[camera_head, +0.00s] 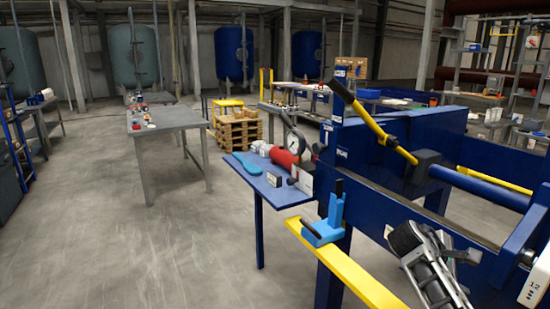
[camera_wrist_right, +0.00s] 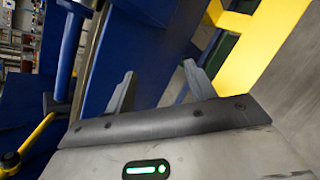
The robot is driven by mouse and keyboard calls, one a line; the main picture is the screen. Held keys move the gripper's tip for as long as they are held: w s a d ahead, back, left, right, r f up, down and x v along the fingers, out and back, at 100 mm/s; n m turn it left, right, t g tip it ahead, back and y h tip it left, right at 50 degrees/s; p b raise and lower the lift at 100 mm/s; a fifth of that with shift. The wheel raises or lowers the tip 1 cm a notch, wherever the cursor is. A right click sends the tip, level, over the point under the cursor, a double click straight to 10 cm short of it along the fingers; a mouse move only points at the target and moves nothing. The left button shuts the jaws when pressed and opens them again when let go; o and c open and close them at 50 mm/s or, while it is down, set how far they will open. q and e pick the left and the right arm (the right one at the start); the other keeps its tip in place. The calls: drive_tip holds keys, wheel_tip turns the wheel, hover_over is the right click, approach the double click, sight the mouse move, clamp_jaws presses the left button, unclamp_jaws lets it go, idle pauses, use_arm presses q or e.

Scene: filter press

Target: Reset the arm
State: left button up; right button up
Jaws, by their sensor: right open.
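My right gripper (camera_head: 408,240) is at the lower right of the head view, in front of the blue filter press frame (camera_head: 340,215). In the right wrist view its two grey fingers (camera_wrist_right: 160,84) stand apart with nothing between them. Blue press parts and a yellow rail lie beyond the fingers. A yellow lever (camera_head: 372,118) slants across the upper part of the press in the head view, apart from my gripper. My left gripper is not in view.
A blue side shelf (camera_head: 275,190) holds a gauge, a red cylinder and small items. A yellow rail (camera_head: 345,268) runs below a blue clamp (camera_head: 328,218). A grey table (camera_head: 175,118) stands further left. Open floor (camera_head: 150,245) lies at left.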

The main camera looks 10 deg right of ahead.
drive_tip(key=w+a+r+m+t+y, duration=0.1)
drive_tip(key=w+a+m+t+y, duration=0.15)
drive_tip(key=w+t, duration=0.35)
drive_tip(key=w+a+r+m+t+y, duration=0.1)
drive_tip(key=w+a+t, duration=0.25)
drive_tip(key=w, duration=0.45)
drive_tip(key=w+a+r+m+t+y, duration=0.4)
drive_tip(key=w+a+r+t+y, duration=0.1)
drive_tip(key=a+r+t, duration=0.25)
drive_tip(key=s+a+f+g+y, duration=0.2)
drive_tip(key=s+a+f, duration=0.3)
drive_tip(key=s+f, duration=0.3)
drive_tip(key=s+a+f+g+y, duration=0.1)
drive_tip(key=s+a+f, duration=0.45)
drive_tip(key=f, duration=0.55)
drive_tip(key=s+a+f+g, duration=0.1)
drive_tip(key=s+a+f, duration=0.1)
drive_tip(key=s, duration=0.6)
drive_tip(key=s+a+f+g+y, duration=0.1)
drive_tip(key=s+a+f, duration=0.2)
drive_tip(key=s, duration=0.5)
drive_tip(key=s+a+f+g+y, duration=0.1)
drive_tip(key=s+a+f+g, duration=0.1)
drive_tip(key=s, duration=0.7)
wheel_tip(320, 180, down, 3)
drive_tip(key=shift+a+r, duration=0.2)
drive_tip(key=shift+a, duration=0.5)
